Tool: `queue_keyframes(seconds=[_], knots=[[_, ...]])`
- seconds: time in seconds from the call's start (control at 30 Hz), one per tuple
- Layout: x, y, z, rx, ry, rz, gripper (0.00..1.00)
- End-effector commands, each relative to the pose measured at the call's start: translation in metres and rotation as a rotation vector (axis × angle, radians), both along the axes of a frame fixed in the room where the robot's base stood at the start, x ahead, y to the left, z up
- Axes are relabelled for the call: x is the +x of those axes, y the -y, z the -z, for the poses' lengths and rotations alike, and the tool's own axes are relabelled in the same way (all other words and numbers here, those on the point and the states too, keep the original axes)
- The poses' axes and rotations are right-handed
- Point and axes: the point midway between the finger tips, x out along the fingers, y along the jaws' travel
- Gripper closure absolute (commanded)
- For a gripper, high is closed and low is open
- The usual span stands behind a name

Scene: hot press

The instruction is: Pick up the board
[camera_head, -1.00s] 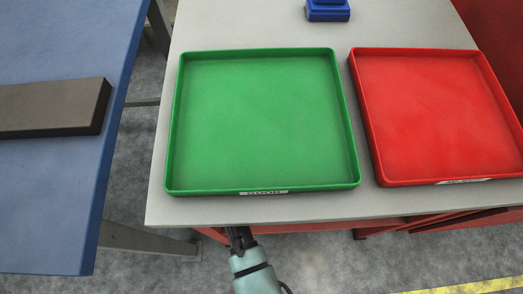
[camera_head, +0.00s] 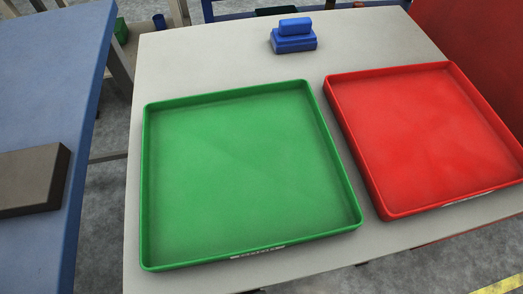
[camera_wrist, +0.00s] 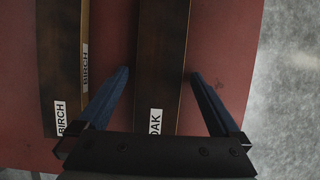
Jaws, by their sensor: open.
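Two long dark brown boards lie side by side on a red surface in the wrist view. The left board (camera_wrist: 62,60) carries white BIRCH labels. The other board (camera_wrist: 162,60) has a white label that seems to read OAK, its first letter partly covered. My gripper (camera_wrist: 159,73) is open and empty, with one dark blue finger on each side of the OAK board. I cannot tell how far the fingertips are above the surface. My gripper is not in the head view.
In the head view, an empty green tray (camera_head: 148,190) and an empty red tray (camera_head: 345,130) sit on a pale table (camera_head: 200,50). A blue stacked object (camera_head: 293,42) stands behind them. A dark block (camera_head: 35,180) lies on a blue table (camera_head: 45,85) at left.

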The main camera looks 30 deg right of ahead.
Motion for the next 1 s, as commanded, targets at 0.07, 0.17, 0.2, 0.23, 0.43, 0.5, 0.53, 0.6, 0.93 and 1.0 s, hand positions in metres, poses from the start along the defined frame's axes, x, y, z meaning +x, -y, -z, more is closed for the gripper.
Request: queue_keyframes(seconds=[0.07, 0.17, 0.2, 0.23, 0.43, 0.5, 0.53, 0.6, 0.93, 1.0], knots=[[0.0002, 0.0001, -0.0009, 0.0, 0.0, 0.0, 0.0], [0.0001, 0.0, -0.0011, 0.0, 0.0, 0.0, 0.04], [0.0001, 0.0, -0.0012, 0.0, 0.0, 0.0, 0.11], [0.0001, 0.0, -0.0012, 0.0, 0.0, 0.0, 0.16], [0.0001, -0.0001, -0.0012, 0.0, 0.0, 0.0, 0.52], [0.0001, -0.0001, -0.0012, 0.0, 0.0, 0.0, 0.65], [0.0001, -0.0001, -0.0012, 0.0, 0.0, 0.0, 0.7], [0.0001, -0.0001, -0.0012, 0.0, 0.0, 0.0, 0.83], [0.0005, -0.0001, -0.0035, 0.0, 0.001, 0.0, 0.91], [0.0006, -0.0001, -0.0069, 0.0, 0.001, 0.0, 0.91]])
